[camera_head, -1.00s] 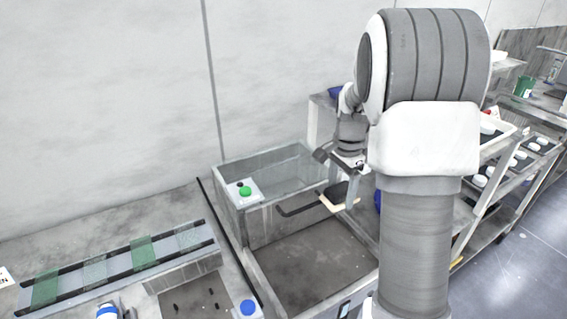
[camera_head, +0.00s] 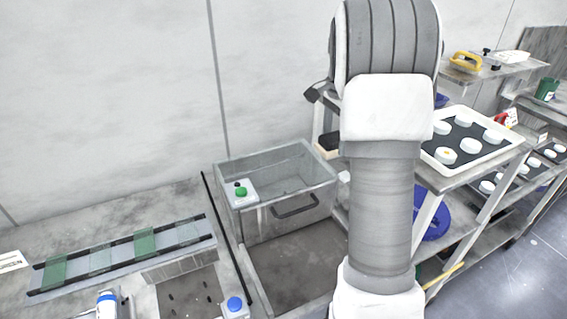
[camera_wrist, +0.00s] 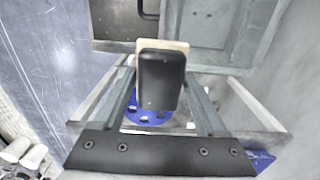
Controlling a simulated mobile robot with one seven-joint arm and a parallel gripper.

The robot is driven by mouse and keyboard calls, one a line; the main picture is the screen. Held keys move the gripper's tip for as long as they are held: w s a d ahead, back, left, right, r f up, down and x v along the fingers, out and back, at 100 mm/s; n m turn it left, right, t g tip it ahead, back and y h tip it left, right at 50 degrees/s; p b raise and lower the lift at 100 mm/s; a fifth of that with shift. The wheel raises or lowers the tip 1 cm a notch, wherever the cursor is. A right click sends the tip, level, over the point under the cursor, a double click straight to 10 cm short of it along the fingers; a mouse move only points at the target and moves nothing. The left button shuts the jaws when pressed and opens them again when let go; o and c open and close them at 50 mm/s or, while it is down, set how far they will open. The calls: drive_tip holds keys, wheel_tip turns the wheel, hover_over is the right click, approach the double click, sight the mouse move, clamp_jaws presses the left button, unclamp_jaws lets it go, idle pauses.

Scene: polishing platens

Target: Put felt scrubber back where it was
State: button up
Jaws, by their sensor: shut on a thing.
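The felt scrubber has a black handle block and a pale beige felt pad. In the wrist view the scrubber (camera_wrist: 161,82) sits between the two fingers of my gripper (camera_wrist: 161,76), which is shut on it. In the head view the scrubber (camera_head: 328,142) shows in part just left of my arm, behind the right end of the clear-walled basin; my fingers are hidden there. A blue perforated disc (camera_wrist: 148,116) shows beyond the scrubber in the wrist view, on or near a shelf rack.
The clear-walled basin (camera_head: 262,215) stands left of my arm, with a green button (camera_head: 241,191) on its corner. A tray of white pucks (camera_head: 484,161) lies on the rack at right. A yellow-handled tool (camera_head: 466,61) sits on the back shelf. A polishing strip (camera_head: 105,263) lies at left.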

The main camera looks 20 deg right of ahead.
drive_tip(key=shift+w+r, duration=0.15)
drive_tip(key=shift+r, duration=0.05)
drive_tip(key=shift+w+a+f, duration=0.15)
drive_tip(key=shift+w, duration=0.1)
drive_tip(key=p, duration=0.3)
hover_over(292, 167)
wheel_tip(292, 167, down, 7)
drive_tip(key=shift+r, duration=0.1)
drive_tip(key=shift+f, duration=1.9)
drive_tip(key=shift+f, duration=0.2)
drive_tip(key=o, duration=1.2)
drive_tip(key=shift+o, duration=0.2)
